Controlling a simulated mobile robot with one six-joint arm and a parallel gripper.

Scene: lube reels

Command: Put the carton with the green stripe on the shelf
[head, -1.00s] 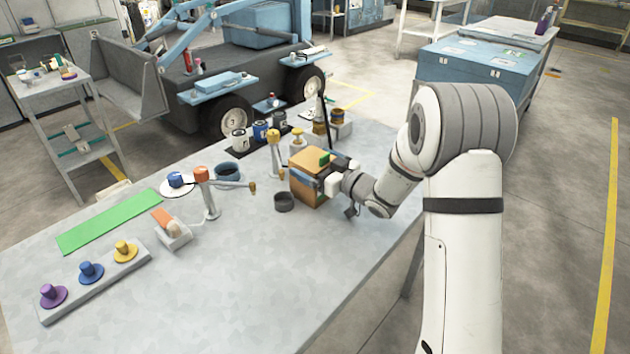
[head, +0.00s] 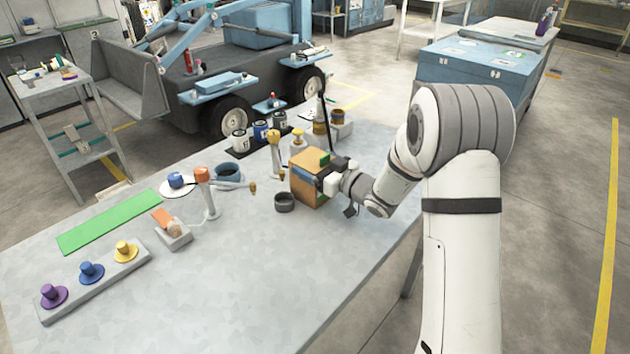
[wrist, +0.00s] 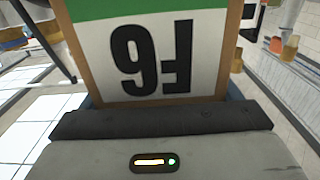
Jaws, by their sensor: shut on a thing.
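The carton (head: 307,185) is a brown box near the far right end of the grey workbench. A green patch shows on its upper right. In the wrist view the carton (wrist: 205,55) fills the upper middle, with a white label, upside-down black characters and a green stripe. My gripper (head: 312,176) is shut on the carton, its blue finger across the front face. The carton appears upright at bench level; I cannot tell whether its base touches the bench. Several racks and stands are in view, and I cannot tell which is the shelf.
An orange-topped post (head: 205,190), a yellow-topped post (head: 274,150) and several cans (head: 261,132) stand nearby. A tiered stand (head: 72,140) is at far left. The bench's near middle (head: 270,270) is clear.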

